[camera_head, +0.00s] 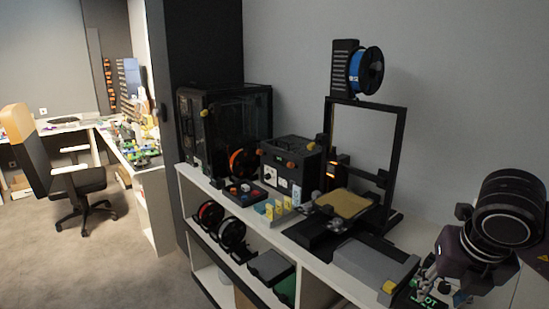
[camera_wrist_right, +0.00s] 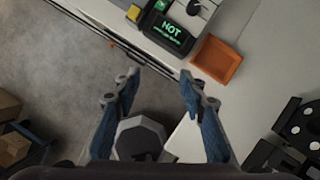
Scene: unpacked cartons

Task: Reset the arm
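My right arm comes in at the lower right of the head view, and its gripper (camera_head: 445,284) is near the front right end of the white shelf top (camera_head: 405,238). The right wrist view shows the right gripper (camera_wrist_right: 160,86) with its two blue-grey fingers spread wide apart. Nothing is held between the fingertips; grey floor and the shelf edge show below them. My left gripper is in neither view.
A 3D printer (camera_head: 345,205) with a blue spool (camera_head: 365,72) stands on the shelf. A small display with green letters (camera_wrist_right: 171,32) and an orange tray (camera_wrist_right: 216,61) lie near the right gripper. An office chair (camera_head: 75,185) stands left on open floor.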

